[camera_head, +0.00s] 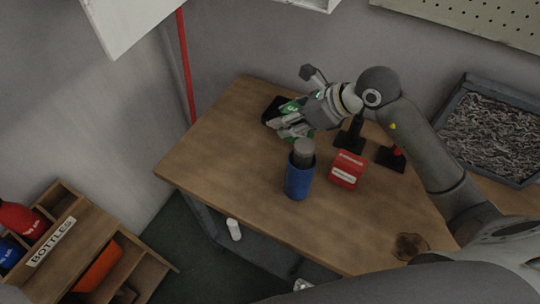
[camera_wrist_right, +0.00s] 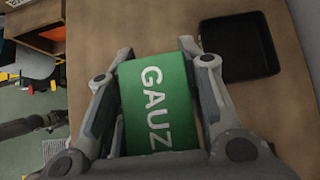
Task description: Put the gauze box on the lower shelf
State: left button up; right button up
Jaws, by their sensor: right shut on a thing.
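The green gauze box (camera_wrist_right: 158,100) with white letters is between the fingers of my right gripper (camera_wrist_right: 155,65) in the right wrist view. In the head view my right gripper (camera_head: 292,122) is over the back left part of the wooden table (camera_head: 215,150), shut on the gauze box (camera_head: 292,107), which is mostly hidden by the fingers. A lower shelf under the table shows only in part, with a white bottle (camera_head: 234,229) by it. My left gripper is not in view.
A black tray (camera_wrist_right: 240,45) lies beside the gripper. A blue cup (camera_head: 299,182) with a grey object in it, a red box (camera_head: 347,169) and black stands (camera_head: 390,158) are on the table. A bottle rack (camera_head: 75,245) stands at the lower left.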

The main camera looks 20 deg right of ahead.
jog(key=f, duration=0.4)
jog(key=shift+s+d+f, duration=0.1)
jog(key=shift+s+d, duration=0.15)
jog(key=shift+s, duration=0.1)
jog(key=shift+f, duration=0.25)
jog(key=shift+w+a+f, duration=0.1)
jog(key=shift+f, duration=0.3)
notch_tip(320, 180, down, 3)
jog(key=shift+r, duration=0.1)
jog(key=o, duration=0.7)
jog(key=shift+f, duration=0.2)
jog(key=shift+c, duration=0.2)
jog(key=shift+o, duration=0.9)
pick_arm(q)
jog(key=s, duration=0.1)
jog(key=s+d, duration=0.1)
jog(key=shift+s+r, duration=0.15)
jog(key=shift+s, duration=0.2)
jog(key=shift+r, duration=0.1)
pick_arm(e)
jog(key=shift+r, duration=0.15)
